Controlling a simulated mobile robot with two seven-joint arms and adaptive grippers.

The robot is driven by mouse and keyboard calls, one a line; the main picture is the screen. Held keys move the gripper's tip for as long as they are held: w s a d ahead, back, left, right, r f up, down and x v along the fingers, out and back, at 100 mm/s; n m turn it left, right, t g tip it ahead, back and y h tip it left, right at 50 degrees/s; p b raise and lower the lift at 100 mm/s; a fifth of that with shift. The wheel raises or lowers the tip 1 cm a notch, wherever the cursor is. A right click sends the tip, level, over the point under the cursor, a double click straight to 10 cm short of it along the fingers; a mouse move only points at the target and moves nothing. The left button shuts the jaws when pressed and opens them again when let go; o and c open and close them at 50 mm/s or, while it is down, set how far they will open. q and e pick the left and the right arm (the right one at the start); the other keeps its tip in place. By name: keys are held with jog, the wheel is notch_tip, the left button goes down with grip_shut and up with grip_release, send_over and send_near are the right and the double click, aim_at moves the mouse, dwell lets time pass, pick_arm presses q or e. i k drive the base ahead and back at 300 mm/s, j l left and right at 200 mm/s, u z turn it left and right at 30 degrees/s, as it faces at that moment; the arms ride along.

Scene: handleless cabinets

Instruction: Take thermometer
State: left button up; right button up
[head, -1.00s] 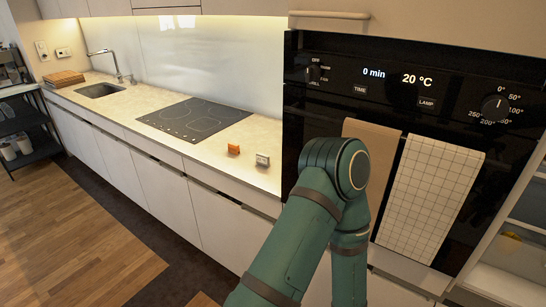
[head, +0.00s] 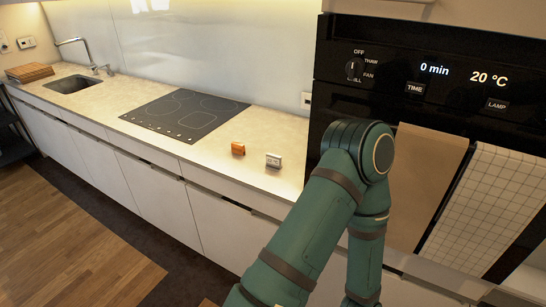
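Two small block-shaped devices stand on the countertop near the oven. One is an orange device (head: 238,148) and the other is a white and grey device (head: 273,160) with a small face. They stand apart, near the front edge of the counter. Both are too small to tell surely which is the thermometer. One of my green arms rises at the lower middle, bent at its elbow in front of the oven. Neither of my grippers shows in the head view.
A black cooktop (head: 186,115) and a sink (head: 80,83) are set in the countertop (head: 130,92). A wooden board (head: 29,72) lies at the far left. The built-in oven (head: 345,98), with two hanging towels, stands at the right. Open wooden floor (head: 70,245) is at left.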

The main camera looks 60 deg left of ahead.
aim_at(274, 162)
jog(key=k+j, duration=0.1)
jog(key=j, duration=0.85)
jog(key=k+j+z, duration=0.1)
jog(key=j, duration=0.4)
jog(key=k+j, duration=0.15)
jog(key=j, duration=0.35)
